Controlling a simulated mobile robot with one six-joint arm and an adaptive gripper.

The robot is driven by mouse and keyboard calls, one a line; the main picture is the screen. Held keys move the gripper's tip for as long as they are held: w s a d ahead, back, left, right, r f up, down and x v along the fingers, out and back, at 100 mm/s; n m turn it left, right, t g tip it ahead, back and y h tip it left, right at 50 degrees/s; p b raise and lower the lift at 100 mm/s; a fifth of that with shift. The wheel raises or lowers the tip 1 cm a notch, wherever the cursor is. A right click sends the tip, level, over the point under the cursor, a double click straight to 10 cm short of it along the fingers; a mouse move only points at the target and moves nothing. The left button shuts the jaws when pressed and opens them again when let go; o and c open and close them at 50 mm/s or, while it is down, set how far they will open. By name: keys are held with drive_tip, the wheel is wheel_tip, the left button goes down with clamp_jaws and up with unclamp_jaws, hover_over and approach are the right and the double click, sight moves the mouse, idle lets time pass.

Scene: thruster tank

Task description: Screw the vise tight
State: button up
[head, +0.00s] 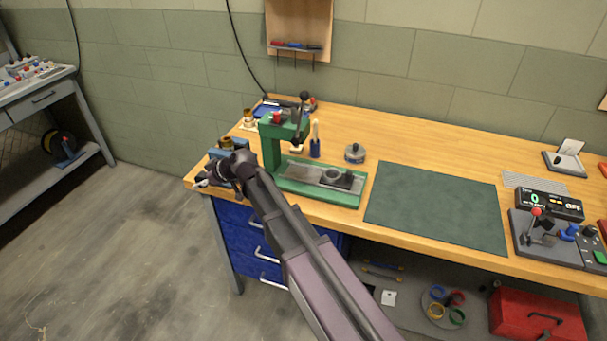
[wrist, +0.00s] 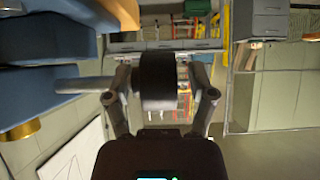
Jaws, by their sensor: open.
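The blue vise (head: 238,155) sits at the left end of the workbench, partly hidden behind my arm. In the wrist view its blue body (wrist: 60,38) fills the upper left. A silver rod (wrist: 84,85) runs from that side toward a dark cylindrical knob (wrist: 157,80). My gripper (head: 204,180) is at the bench's left edge beside the vise. In the wrist view my gripper (wrist: 160,92) is open, with one finger on each side of the knob. Small gaps seem to show beside the knob; contact is not clear.
A green press (head: 272,150) stands just right of the vise. A brass piece (head: 226,143) is by the vise, and another brass part (head: 249,117) stands behind. A dark green mat (head: 436,205) lies bare mid-bench. Blue drawers (head: 240,238) are below; the floor at left is clear.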

drive_tip(key=g+h+p, duration=0.1)
drive_tip(key=h+p, duration=0.1)
drive_tip(key=g+h+p, duration=0.1)
drive_tip(key=h+p, duration=0.2)
drive_tip(key=shift+w+a+r+p, duration=0.15)
drive_tip(key=shift+p, duration=0.15)
drive_tip(key=g+h+p, duration=0.2)
drive_tip(key=h, duration=0.3)
drive_tip(key=shift+r+p, duration=0.95)
drive_tip(key=shift+p, duration=0.05)
wheel_tip(320, 180, up, 12)
drive_tip(key=p, duration=1.2)
drive_tip(key=s+d+f+m+b, duration=0.2)
drive_tip(key=d+f+b, duration=0.1)
drive_tip(key=d, duration=0.7)
drive_tip(key=s+d+f+m+b, duration=0.2)
drive_tip(key=d+f+m+b, duration=0.1)
drive_tip(key=d, duration=0.7)
drive_tip(key=s+d+f+m+b, duration=0.3)
drive_tip(key=d, duration=0.7)
drive_tip(key=shift+f, duration=0.25)
drive_tip(key=s+d+m, duration=0.5)
drive_tip(key=s+d, duration=0.5)
drive_tip(key=d, duration=0.3)
drive_tip(key=shift+d+m, duration=0.3)
drive_tip(key=shift+d, duration=0.05)
